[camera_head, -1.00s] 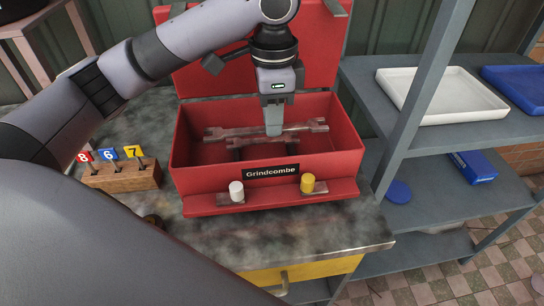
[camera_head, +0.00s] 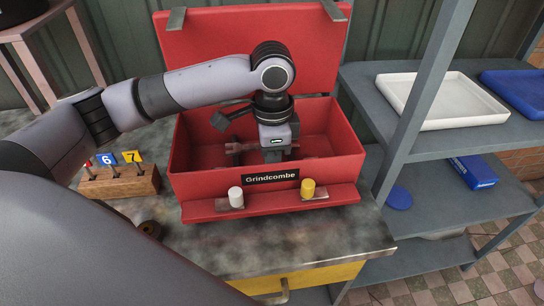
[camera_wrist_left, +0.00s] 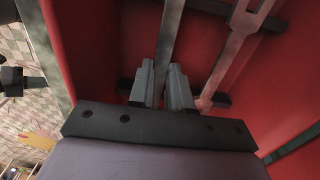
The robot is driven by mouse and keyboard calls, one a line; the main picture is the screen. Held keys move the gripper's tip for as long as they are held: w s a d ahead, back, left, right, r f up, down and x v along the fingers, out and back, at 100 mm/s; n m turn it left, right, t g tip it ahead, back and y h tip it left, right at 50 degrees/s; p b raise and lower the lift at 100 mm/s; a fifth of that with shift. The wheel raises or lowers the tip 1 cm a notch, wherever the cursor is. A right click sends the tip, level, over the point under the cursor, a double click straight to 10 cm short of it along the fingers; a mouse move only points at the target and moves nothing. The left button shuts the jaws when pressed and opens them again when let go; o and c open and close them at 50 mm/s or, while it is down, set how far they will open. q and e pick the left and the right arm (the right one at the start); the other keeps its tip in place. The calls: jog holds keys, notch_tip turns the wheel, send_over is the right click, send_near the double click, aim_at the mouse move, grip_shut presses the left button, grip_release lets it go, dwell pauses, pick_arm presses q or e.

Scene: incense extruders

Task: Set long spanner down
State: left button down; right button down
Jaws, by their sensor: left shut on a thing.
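The red toolbox labelled Grindcombe (camera_head: 205,185) stands with its lid up on the bench. My left gripper (camera_wrist_left: 162,88) is down inside it. In the left wrist view its fingers are shut on the long spanner (camera_wrist_left: 168,42), a grey bar whose ends are out of view. A second spanner (camera_wrist_left: 235,48) lies to the right of it, across dark rails (camera_wrist_left: 215,8) on the box floor. In the head view the fingers are hidden behind the wrist, and a forked spanner end shows left of it. Whether the held spanner touches the rails is unclear. My right gripper is out of view.
A wooden block (camera_head: 120,183) with numbered tags stands left of the box. White (camera_head: 236,194) and yellow (camera_head: 308,188) knobs sit on the box's front ledge. A grey shelf (camera_head: 440,170) to the right holds a white tray (camera_head: 440,100) and blue items.

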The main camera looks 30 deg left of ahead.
pick_arm(q)
jog(key=c, duration=1.1)
grip_release()
jog(key=shift+f, duration=0.1)
jog(key=shift+o, duration=0.2)
notch_tip(320, 180, up, 12)
jog(key=p, duration=0.1)
jog(key=shift+r, duration=0.2)
